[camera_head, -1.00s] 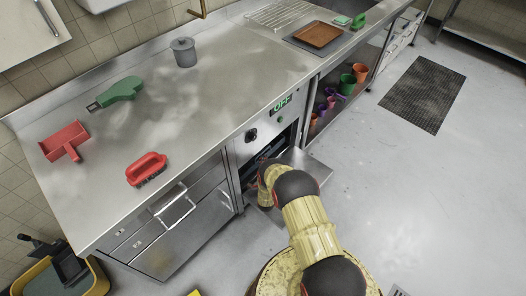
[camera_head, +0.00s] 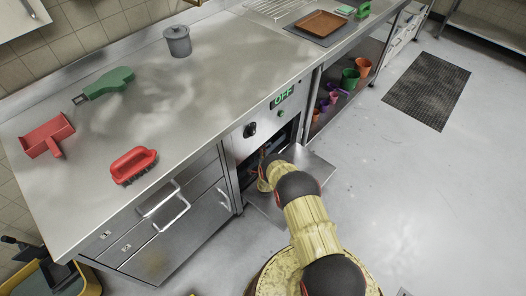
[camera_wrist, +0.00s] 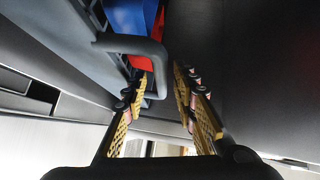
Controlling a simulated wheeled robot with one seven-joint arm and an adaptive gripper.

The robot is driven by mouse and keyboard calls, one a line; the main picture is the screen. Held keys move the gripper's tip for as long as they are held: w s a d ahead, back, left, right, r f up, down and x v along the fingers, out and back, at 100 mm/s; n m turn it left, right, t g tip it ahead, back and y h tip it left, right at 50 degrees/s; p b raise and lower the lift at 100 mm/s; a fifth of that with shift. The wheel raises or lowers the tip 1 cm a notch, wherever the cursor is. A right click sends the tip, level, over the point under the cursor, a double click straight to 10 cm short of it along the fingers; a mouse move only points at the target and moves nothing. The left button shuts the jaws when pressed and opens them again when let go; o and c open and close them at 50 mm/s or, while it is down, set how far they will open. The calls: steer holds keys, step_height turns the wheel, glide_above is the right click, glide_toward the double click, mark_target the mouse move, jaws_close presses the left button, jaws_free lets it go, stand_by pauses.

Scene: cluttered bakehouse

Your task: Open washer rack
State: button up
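The washer (camera_head: 250,142) is built in under the counter, with a green OFF display and a dark knob. Its door (camera_head: 309,172) is folded down and its dark inside is partly visible. My arm reaches into the opening, which hides my gripper in the head view. In the wrist view my gripper (camera_wrist: 158,72) is open. A dark grey looped handle (camera_wrist: 128,42) on the rack (camera_wrist: 88,22) has one side between the two yellow fingers. I cannot tell whether the fingers touch it. Blue and red items (camera_wrist: 132,16) sit in the rack behind the handle.
Steel drawers (camera_head: 175,232) are left of the washer. A shelf with colored cups (camera_head: 349,78) is on the right. The counter (camera_head: 190,90) holds a red brush (camera_head: 133,164), a red scoop (camera_head: 45,136) and a grey pot (camera_head: 177,41).

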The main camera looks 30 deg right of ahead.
steer(key=shift+w+d, duration=0.1)
steer(key=shift+w, duration=0.1)
steer(key=shift+c, duration=0.5)
jaws_close()
stand_by(0.4)
